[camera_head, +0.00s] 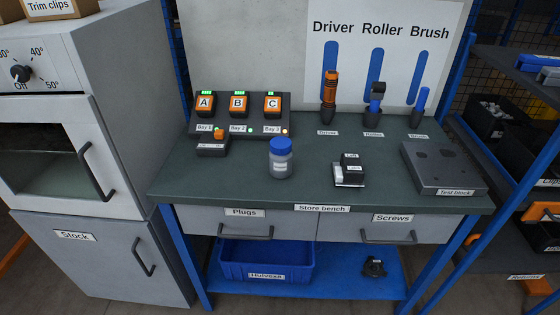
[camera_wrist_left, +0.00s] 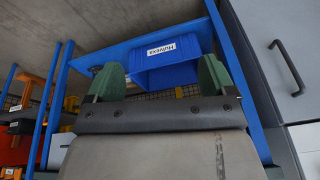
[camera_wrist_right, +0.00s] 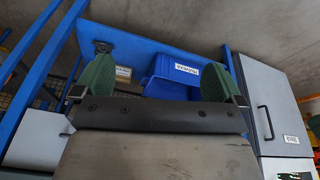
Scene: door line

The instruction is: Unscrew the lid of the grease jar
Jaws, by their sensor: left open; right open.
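The grease jar (camera_head: 281,163) stands upright on the green top of the store bench, left of its middle. It has a clear grey body with a pale label, and its blue lid (camera_head: 281,146) sits on top. Neither gripper shows in the head view. In the left wrist view my left gripper (camera_wrist_left: 160,78) is open, with green fingers apart and nothing between them. In the right wrist view my right gripper (camera_wrist_right: 167,82) is open and empty too. The jar shows in neither wrist view; both look toward the lower shelf under the bench.
The charger (camera_head: 240,116) with bays A, B and C stands behind the jar. A small labelled block (camera_head: 349,171) lies right of it, and the test block (camera_head: 442,167) is at the right end. The bench front is clear.

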